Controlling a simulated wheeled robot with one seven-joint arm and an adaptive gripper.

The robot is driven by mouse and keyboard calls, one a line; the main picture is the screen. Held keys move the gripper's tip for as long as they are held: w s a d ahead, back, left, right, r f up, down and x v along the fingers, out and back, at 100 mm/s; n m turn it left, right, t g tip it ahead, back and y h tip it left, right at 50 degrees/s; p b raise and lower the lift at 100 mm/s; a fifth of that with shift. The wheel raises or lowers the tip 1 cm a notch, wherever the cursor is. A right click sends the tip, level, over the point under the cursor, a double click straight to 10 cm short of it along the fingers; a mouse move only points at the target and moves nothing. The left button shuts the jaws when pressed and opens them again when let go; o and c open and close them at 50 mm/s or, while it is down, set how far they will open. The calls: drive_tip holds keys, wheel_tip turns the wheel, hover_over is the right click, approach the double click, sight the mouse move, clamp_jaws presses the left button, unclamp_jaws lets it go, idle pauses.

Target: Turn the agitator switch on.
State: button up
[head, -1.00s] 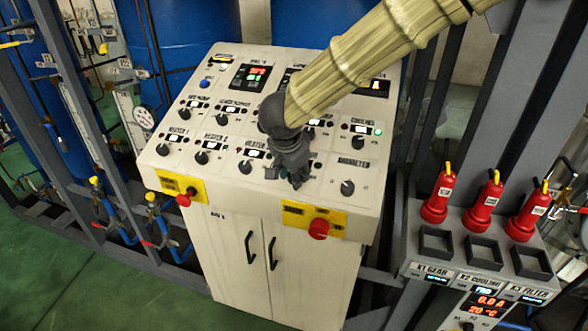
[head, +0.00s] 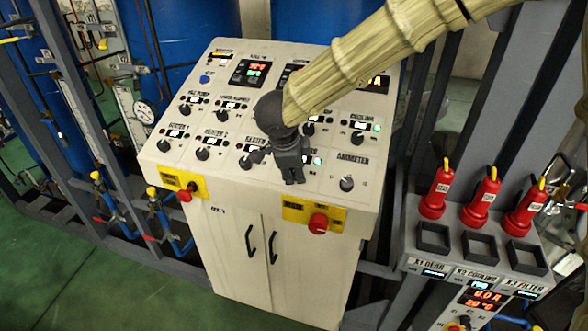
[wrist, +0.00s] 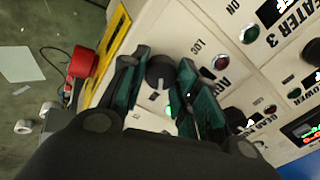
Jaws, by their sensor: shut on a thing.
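The cream control panel (head: 225,120) carries rows of black rotary switches, lamps and labels. In the wrist view the black agitator switch (wrist: 160,72) sits between the teal fingers of my gripper (wrist: 160,76), beside a partly hidden label that seems to begin "AG". My gripper is shut on this switch. A bright green light (wrist: 170,108) shows between the fingers below it. In the head view my gripper (head: 292,172) is over the panel's lower row, between the heater 3 switch (head: 245,162) and the ammeter switch (head: 347,184), and hides the agitator switch.
Two red emergency buttons on yellow plates sit on the panel's front edge, at left (head: 185,195) and right (head: 318,223). Cabinet doors with black handles (head: 248,238) are below. A grey unit with red plugs (head: 437,192) stands at the right. Blue tanks (head: 190,35) stand behind.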

idle(0.3)
drive_tip(key=o, duration=1)
drive_tip(key=v, duration=1.2)
drive_tip(key=shift+w, duration=0.1)
